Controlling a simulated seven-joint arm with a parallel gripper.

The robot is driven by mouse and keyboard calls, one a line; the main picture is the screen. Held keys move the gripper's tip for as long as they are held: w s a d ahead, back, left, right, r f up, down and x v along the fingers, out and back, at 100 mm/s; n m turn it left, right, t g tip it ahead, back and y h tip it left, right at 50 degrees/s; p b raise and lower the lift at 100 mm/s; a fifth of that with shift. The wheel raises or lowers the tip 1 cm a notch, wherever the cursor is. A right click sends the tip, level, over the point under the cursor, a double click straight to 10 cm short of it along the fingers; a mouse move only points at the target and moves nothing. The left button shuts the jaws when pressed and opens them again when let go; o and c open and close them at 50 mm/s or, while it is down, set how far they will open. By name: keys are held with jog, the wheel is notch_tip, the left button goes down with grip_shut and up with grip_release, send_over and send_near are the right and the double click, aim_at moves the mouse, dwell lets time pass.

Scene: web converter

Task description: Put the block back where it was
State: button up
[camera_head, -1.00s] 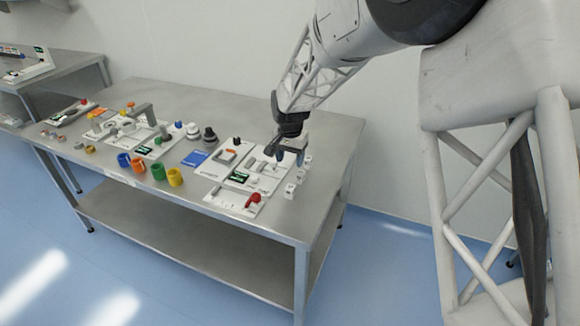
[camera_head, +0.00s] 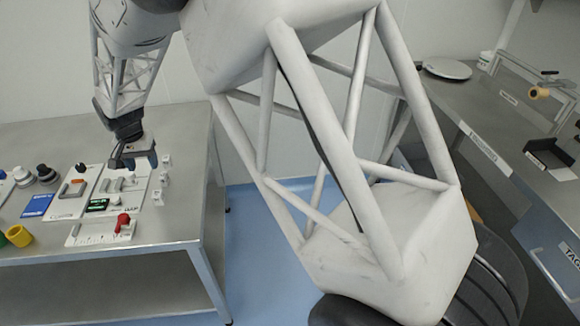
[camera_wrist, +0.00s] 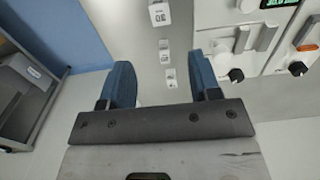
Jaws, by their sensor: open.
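Several small white blocks with printed faces stand in a row near the table's right end. In the head view, one is the near block (camera_head: 157,197), with a middle block (camera_head: 163,178) and a far block (camera_head: 166,160) behind it. In the wrist view, a large-looking block (camera_wrist: 158,14) is at the top edge and a small one (camera_wrist: 170,78) lies lower, between the fingers in the picture. Which block the task means, I cannot tell. My gripper (camera_head: 122,162) is above the panels, left of the row. Its blue fingers (camera_wrist: 160,65) are apart, with nothing held.
White panels carry switches and knobs, including a panel with a red knob (camera_head: 123,219). A blue plate (camera_head: 37,205) and yellow cup (camera_head: 19,236) are farther left. The steel table's front right corner (camera_head: 190,243) is bare. Another bench (camera_head: 510,150) stands at the right.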

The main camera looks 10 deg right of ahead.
jog(key=s+d+r, duration=0.3)
jog(key=d+r, duration=0.2)
jog(key=d, duration=0.5)
jog(key=s+d+r+t, duration=0.1)
jog(key=s+d+r, duration=0.4)
jog(key=d, duration=0.5)
jog(key=s+d+r, duration=0.2)
jog(key=d+r, duration=0.4)
jog(key=d, duration=0.4)
jog(key=s+d, duration=0.9)
jog(key=s, duration=0.3)
jog(key=s+d+t, duration=0.1)
jog(key=s+d, duration=0.9)
jog(key=s, duration=0.2)
jog(key=shift+s+r+t, duration=0.3)
jog(key=shift+s, duration=0.1)
jog(key=shift+d, duration=0.1)
